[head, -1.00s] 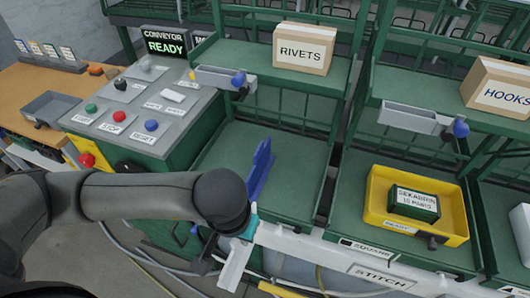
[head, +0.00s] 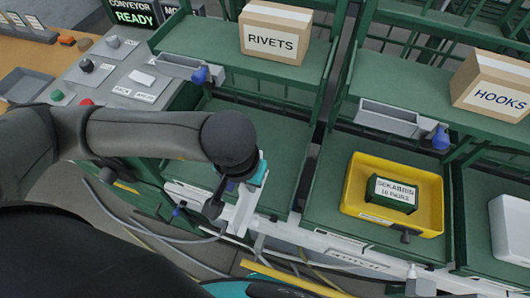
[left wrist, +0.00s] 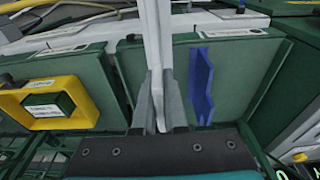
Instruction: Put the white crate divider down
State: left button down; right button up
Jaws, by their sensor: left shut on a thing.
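My left gripper (left wrist: 158,100) is shut on the white crate divider (left wrist: 152,40), an upright-looking white strip between its two grey fingers in the left wrist view. In the head view the left gripper (head: 246,186) is over the front edge of a green bay, below the RIVETS shelf. The divider (head: 240,214) shows there as a pale piece, partly hidden by the gripper. A blue divider-like piece (left wrist: 201,86) lies in the same green bay beside the held one, apart from it. My right gripper is not in view.
A yellow bin (head: 436,188) with a green box (head: 389,196) stands in the neighbouring bay. The RIVETS carton (head: 274,32) is on the shelf above. The green bay floor (head: 282,150) has free room right of the gripper. Cables hang below the white front rail (head: 310,240).

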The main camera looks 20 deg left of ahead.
pick_arm(q)
jog(key=w+p, duration=0.1)
jog(key=w, duration=1)
jog(key=f, duration=0.6)
jog(key=shift+d, duration=0.2)
jog(key=shift+w+f, duration=0.25)
jog(key=shift+f, duration=0.25)
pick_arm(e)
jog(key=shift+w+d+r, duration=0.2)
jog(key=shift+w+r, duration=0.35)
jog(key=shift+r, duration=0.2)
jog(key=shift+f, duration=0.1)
pick_arm(q)
jog(key=shift+f, duration=0.2)
jog(key=c, duration=1)
grip_release()
jog(key=shift+o, duration=0.2)
